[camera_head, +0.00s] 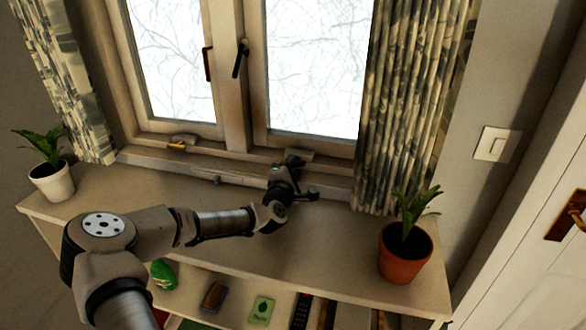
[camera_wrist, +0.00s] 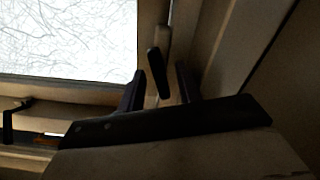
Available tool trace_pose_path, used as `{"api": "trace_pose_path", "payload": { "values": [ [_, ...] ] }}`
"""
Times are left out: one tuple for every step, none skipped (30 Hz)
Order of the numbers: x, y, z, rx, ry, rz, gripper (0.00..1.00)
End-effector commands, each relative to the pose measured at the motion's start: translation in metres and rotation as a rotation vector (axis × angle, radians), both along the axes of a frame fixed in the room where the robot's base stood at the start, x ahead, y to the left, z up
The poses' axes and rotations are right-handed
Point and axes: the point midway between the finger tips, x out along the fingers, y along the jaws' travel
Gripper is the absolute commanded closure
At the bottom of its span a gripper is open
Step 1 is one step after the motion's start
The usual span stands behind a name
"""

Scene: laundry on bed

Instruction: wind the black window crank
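A short black handle, which looks like the window crank (camera_wrist: 157,72), shows in the wrist view with a pale stem behind it. My gripper (camera_wrist: 160,88) is open, with one dark finger on each side of the black handle. A narrow gap shows between the handle and each finger, so I see no grip on it. In the head view my gripper (camera_head: 291,170) is low at the windowsill, below the right pane. There the hand hides most of the crank, and I cannot make out its shape.
A potted plant (camera_head: 404,262) stands right on the shelf top (camera_head: 330,240), and a white-potted plant (camera_head: 53,182) stands left. A curtain (camera_head: 405,110) hangs close to my gripper's right. Small items lie on the lower shelf.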

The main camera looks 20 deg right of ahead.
Motion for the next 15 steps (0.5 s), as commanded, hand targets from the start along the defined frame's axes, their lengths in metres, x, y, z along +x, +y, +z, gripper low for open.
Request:
{"api": "trace_pose_path", "payload": {
  "values": [
    [0.0,0.0,0.0,0.0,0.0,0.0,0.65],
    [0.0,0.0,0.0,0.0,0.0,0.0,0.65],
    [0.0,0.0,0.0,0.0,0.0,0.0,0.65],
    [0.0,0.0,0.0,0.0,0.0,0.0,0.65],
    [-0.001,0.001,0.0,0.0,0.0,0.0,0.65],
    [-0.003,0.002,0.0,0.0,0.0,-0.001,0.65],
    [-0.004,0.003,0.0,0.0,0.0,-0.001,0.65],
    [-0.006,0.005,-0.001,0.0,0.0,0.0,0.65],
    [-0.01,0.008,-0.001,0.001,-0.001,0.0,0.65],
    [-0.013,0.01,-0.001,0.001,-0.001,-0.001,0.65],
    [-0.017,0.013,-0.001,0.001,-0.001,0.0,0.65],
    [-0.023,0.017,-0.002,0.0,0.0,0.001,0.65],
    [-0.028,0.02,-0.002,-0.001,0.001,0.0,0.65],
    [-0.033,0.024,-0.002,0.0,0.001,0.0,0.65],
    [-0.041,0.029,-0.002,0.0,0.0,0.0,0.65]
  ]
}}
